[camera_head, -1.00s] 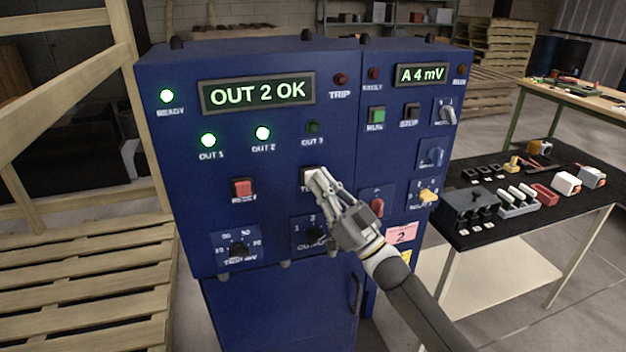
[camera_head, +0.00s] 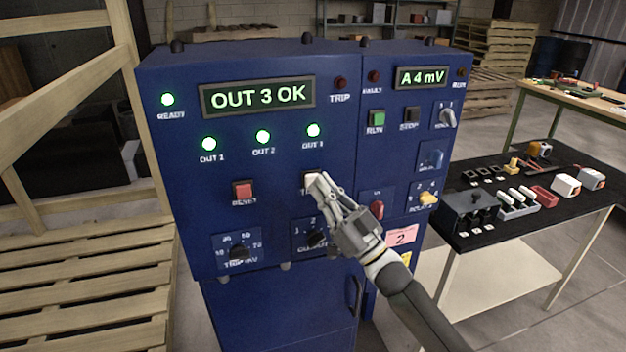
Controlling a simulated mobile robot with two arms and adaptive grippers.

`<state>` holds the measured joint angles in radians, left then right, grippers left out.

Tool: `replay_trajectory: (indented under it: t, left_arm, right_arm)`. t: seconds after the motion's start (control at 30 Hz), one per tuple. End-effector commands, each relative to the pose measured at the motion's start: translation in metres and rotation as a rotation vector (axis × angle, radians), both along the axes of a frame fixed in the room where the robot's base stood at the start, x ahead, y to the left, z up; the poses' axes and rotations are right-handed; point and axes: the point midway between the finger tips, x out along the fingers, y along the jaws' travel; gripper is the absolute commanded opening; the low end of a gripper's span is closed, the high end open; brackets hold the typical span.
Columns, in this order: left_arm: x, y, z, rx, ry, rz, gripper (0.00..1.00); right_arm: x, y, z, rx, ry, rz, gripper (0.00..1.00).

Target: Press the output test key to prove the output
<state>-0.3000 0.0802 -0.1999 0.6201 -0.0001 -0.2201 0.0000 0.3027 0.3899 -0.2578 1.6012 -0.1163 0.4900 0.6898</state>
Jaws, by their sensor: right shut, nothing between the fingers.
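The blue cabinet (camera_head: 180,200) stands in front of me. Its left display (camera_head: 258,95) reads OUT 3 OK. The TRIP lamp (camera_head: 340,84) is dark red. My right gripper (camera_head: 316,184) is shut and empty, its fingertips at the test key (camera_head: 308,176). They cover most of the key and its label, so I cannot tell if it is pressed in. The output selector knob (camera_head: 316,237) is just below, partly hidden by the gripper.
A red reset button (camera_head: 243,190) and a trip knob (camera_head: 238,253) are left of the gripper. The right panel has RUN (camera_head: 377,119) and STOP (camera_head: 411,115) buttons and a display (camera_head: 421,77) reading A 4 mV. A black-topped table (camera_head: 500,233) with parts stands at right.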

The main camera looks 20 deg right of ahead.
Motion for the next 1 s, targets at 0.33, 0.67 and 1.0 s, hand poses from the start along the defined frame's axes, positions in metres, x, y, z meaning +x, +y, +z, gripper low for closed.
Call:
replay_trajectory:
  t: [0.33,0.67,1.0]
  left_arm:
    - [0.000,0.000,0.003,0.000,0.000,0.000,0.00]
    - [0.000,0.000,0.016,0.000,0.000,0.000,0.00]
    - [0.000,0.000,0.026,0.000,0.000,0.000,0.00]
  right_arm:
    - [-0.005,0.000,0.000,-0.001,0.000,-0.001,0.00]
    - [-0.027,-0.001,0.002,-0.001,0.002,0.001,0.00]
    - [-0.054,-0.002,0.000,-0.001,0.001,0.001,0.00]
